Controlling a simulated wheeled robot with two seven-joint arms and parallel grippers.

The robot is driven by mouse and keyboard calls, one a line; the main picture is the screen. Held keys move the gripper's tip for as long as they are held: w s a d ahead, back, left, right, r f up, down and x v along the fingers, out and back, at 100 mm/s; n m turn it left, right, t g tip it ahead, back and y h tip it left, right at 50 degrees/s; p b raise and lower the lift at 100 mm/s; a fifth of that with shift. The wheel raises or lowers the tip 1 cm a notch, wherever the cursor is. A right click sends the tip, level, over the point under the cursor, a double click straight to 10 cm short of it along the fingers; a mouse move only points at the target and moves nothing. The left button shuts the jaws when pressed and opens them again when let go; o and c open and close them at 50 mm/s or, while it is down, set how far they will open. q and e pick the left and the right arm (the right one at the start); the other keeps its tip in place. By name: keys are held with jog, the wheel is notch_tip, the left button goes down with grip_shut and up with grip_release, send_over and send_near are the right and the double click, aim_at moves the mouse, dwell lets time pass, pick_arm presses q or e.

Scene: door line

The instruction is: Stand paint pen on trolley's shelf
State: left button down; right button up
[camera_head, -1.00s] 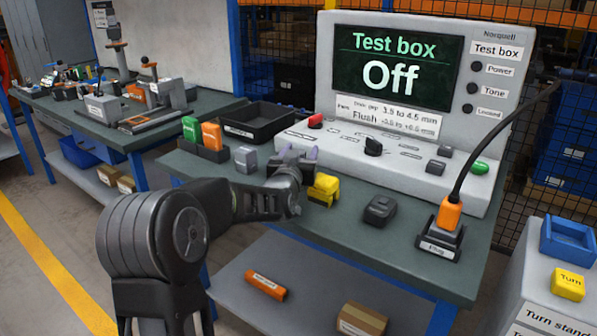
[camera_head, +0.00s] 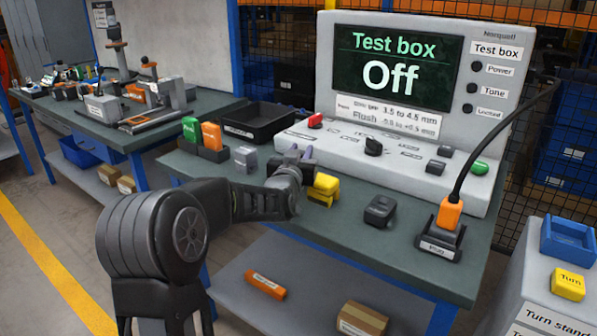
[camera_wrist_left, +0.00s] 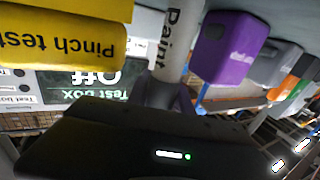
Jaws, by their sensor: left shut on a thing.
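The paint pen (camera_wrist_left: 173,40) is a white cylinder with "Paint" on its side, seen in the left wrist view. My left gripper (camera_head: 300,153) is at the bench's middle, in front of the test box, with its two fingers close together. In the left wrist view its fingers (camera_wrist_left: 165,95) are shut on the pen. In the head view the pen is hidden by the gripper and wrist. I cannot make out a trolley or its shelf in these views. My right gripper is not in view.
A yellow pinch test block (camera_head: 324,188) stands close beside the gripper. A purple block (camera_wrist_left: 228,48) is near the pen in the wrist view. A grey block (camera_head: 245,158), a dark block (camera_head: 380,210) and a black tray (camera_head: 257,122) are on the bench (camera_head: 345,235). The test box (camera_head: 400,75) reads Off.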

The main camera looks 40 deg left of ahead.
pick_arm(q)
jog(key=shift+r, duration=0.15)
notch_tip(320, 180, up, 10)
jog(key=p, duration=0.2)
dwell(0.9)
